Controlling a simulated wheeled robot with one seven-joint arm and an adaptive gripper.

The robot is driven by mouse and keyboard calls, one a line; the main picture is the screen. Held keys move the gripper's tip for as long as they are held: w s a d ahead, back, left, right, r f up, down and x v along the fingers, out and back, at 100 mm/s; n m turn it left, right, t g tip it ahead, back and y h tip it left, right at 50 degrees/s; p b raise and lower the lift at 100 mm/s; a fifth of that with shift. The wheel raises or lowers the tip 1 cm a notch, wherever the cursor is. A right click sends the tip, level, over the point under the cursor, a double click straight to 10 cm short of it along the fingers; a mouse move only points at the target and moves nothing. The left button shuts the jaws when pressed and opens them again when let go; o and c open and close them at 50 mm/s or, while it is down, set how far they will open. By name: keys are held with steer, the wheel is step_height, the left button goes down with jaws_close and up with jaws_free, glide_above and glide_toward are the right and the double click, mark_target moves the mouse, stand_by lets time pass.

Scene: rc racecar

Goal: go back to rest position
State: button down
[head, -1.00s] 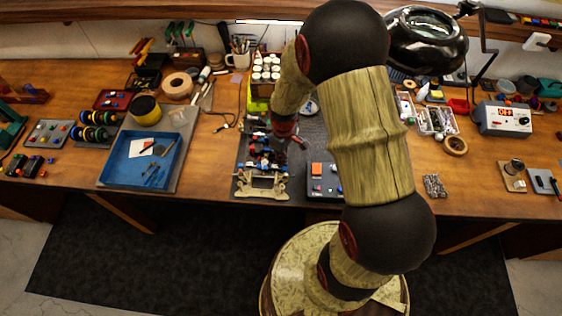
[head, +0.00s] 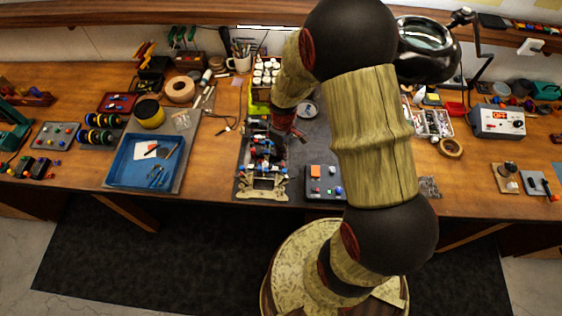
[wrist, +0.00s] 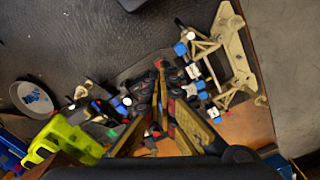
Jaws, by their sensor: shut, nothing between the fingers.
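My arm rises from its base in the head view and bends over the workbench. My gripper (head: 291,133) hangs above the RC racecar chassis (head: 263,170), close to its far end, and the arm partly hides that area. In the wrist view my gripper (wrist: 158,112) shows its wooden fingers together with nothing held between them. The racecar's tan end frame (wrist: 238,55) and its dark, blue and red parts lie beyond the fingertips. I cannot tell the exact gap between fingertips and car.
A blue tray (head: 121,168) lies to the left. The magnifier lamp (head: 428,62) stands close behind my arm. Dark floor in front is clear.

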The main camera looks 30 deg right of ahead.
steer(key=shift+r, duration=0.65)
steer(key=shift+s+m, duration=0.15)
steer(key=shift+m, duration=0.15)
steer(key=s+m, duration=0.1)
steer(key=s, duration=0.1)
steer(key=s+a+g, duration=0.1)
steer(key=shift+s+m, duration=0.4)
steer(key=s+a+r+m+t+b, duration=0.1)
steer(key=s+a+r+t+b, duration=0.1)
steer(key=r, duration=0.4)
steer(key=s+a+r+m+t+b, duration=0.1)
steer(key=s+a+r+t+b, duration=0.1)
steer(key=s+r+b, duration=0.3)
steer(key=s+a+r+t+b, duration=0.2)
steer(key=s+a+r+b, duration=0.2)
steer(key=r+b, duration=0.2)
step_height(320, 180, up, 3)
steer(key=shift+s+f+m+t+b, duration=0.1)
steer(key=shift+s+m+t+b, duration=0.2)
steer(key=shift+m, duration=0.1)
